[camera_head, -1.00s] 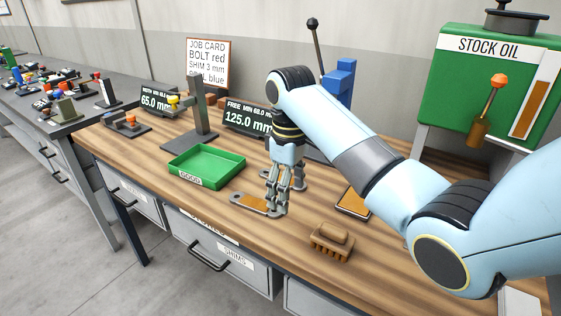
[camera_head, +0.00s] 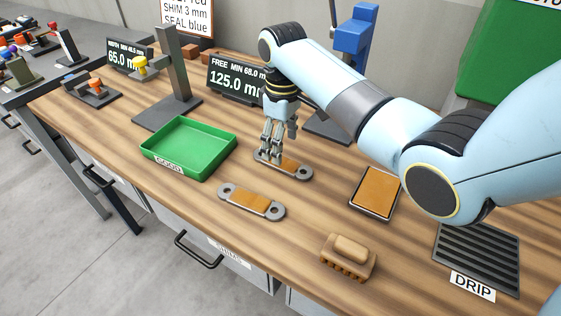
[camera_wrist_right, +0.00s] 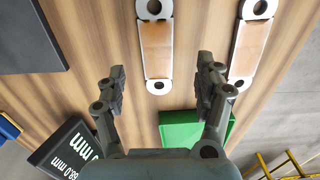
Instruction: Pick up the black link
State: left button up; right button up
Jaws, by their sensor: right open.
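Two flat links with pale grey eyed ends and orange-brown middles lie on the wooden bench; neither looks black. The far link (camera_head: 292,167) is just below my right gripper (camera_head: 278,148), which partly covers it. The near link (camera_head: 240,199) lies closer to the bench's front edge, clear of the gripper. In the right wrist view the open, empty fingers (camera_wrist_right: 162,76) frame the far link (camera_wrist_right: 155,45), with the near link (camera_wrist_right: 250,45) to the right. Whether the fingertips touch the far link cannot be told. My left gripper is out of view.
A green GOOD tray (camera_head: 205,172) stands left of the links. A brown pad (camera_head: 376,190), a brush (camera_head: 348,254) and a DRIP grate (camera_head: 480,255) lie to the right. A display (camera_head: 232,80) and a blue-topped stand (camera_head: 350,30) are behind.

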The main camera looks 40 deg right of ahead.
notch_tip(320, 180, down, 5)
jog(key=shift+w+d+r, duration=0.1)
jog(key=shift+w+r, duration=0.05)
jog(key=shift+f, duration=0.4)
jog(key=c, duration=0.5)
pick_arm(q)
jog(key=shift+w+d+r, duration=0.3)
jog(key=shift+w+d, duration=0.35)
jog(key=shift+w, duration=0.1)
pick_arm(e)
grip_shut()
